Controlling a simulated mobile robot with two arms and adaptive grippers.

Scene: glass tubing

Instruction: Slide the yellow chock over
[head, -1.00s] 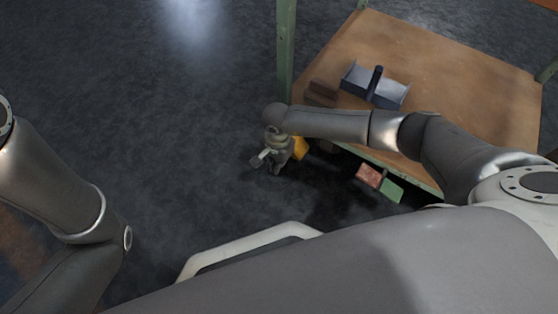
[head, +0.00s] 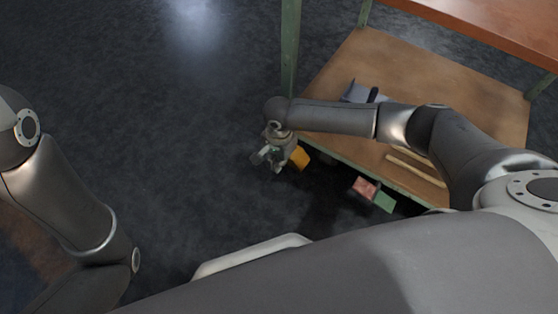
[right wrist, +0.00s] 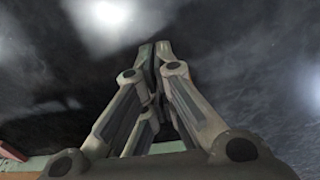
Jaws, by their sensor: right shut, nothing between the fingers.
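The yellow chock (head: 299,158) shows in the head view as a small orange-yellow block just right of my right gripper (head: 264,157). My gripper and wrist partly cover it, and I cannot tell whether they touch. The right gripper points down and left over the dark floor, beside the shelf's near left corner. In the right wrist view its fingertips (right wrist: 152,52) are together with nothing between them. The chock cannot be made out in that view. Only the arm of my left side shows at the left of the head view; its gripper is outside the frame.
A wooden shelf board (head: 440,85) with a green edge lies under and beyond my right arm. On it are a blue-grey holder (head: 360,92) and wooden strips (head: 415,167). A red block (head: 365,188) and a green block (head: 384,202) sit near its front edge. A green post (head: 290,45) stands behind.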

